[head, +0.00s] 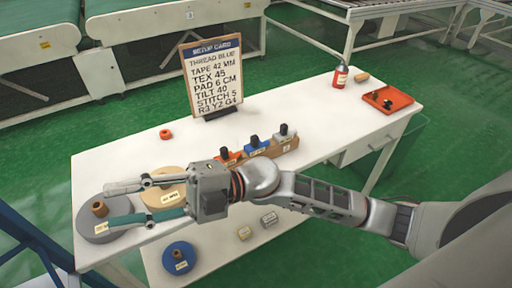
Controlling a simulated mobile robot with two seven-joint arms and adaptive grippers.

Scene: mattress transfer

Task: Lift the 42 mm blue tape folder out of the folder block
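The folder block (289,146) is a wooden block on the white table, near its middle. It carries an orange folder (229,157), a blue folder (257,147) in the middle and a grey folder (286,136), each with a dark top. Their labels are too small to read. My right gripper (108,205) reaches across the front of the table, left of the block. Its two fingers are apart, pointing left over the grey disc, with nothing clearly between them but the disc's spool behind. My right wrist hides part of the block's near side. My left gripper is not in view.
A setup card (213,75) stands behind the block. A grey disc (90,231) and a tan disc (160,185) lie at the left. A blue disc (176,266) and two small boxes sit lower in front. A red bottle (340,78) and red tray (396,101) stand far right.

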